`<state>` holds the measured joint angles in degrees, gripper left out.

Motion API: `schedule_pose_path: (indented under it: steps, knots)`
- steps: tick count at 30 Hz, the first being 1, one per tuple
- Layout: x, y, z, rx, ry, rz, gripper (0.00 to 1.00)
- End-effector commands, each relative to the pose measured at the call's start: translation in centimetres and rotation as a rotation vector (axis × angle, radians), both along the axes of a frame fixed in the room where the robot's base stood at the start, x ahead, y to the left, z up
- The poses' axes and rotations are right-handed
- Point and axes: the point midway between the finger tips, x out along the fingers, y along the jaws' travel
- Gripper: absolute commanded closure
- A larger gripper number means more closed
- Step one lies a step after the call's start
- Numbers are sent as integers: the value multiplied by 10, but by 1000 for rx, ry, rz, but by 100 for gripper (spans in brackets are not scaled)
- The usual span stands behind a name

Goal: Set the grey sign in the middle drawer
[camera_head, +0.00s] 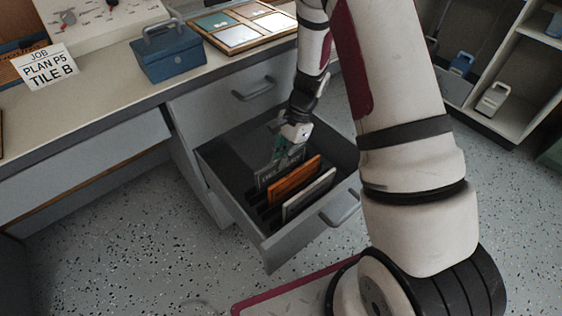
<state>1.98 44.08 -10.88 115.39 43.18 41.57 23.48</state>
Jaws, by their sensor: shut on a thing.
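The open drawer (225,198) is grey and pulled out below a shut drawer front (240,95). I take it for the middle drawer; what lies below it is mostly hidden. My gripper (279,148) reaches down into its back part and is shut on the grey sign (266,178). The grey sign stands upright, low inside the drawer, with pale lettering too small to read. Whether its lower edge touches the drawer floor is hidden. An orange sign (294,182) and a pale sign (309,195) stand upright in front of it.
Shelves (520,75) stand at the right. The drawer handle (341,208) sticks out in front.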

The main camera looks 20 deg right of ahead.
Motion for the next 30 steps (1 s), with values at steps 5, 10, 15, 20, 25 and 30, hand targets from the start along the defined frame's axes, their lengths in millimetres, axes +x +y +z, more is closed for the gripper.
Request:
schedule_pose_path:
  steps: [5,10,15,20,25,30]
  knots:
    - [1,0,0,0,-2,0,100]
    - [1,0,-3,0,-1,1,100]
    - [0,0,-2,-1,-2,1,72]
    - [0,0,-2,0,-1,1,72]
    - [1,0,3,0,-2,0,72]
    - [4,-10,27,-1,-4,0,72]
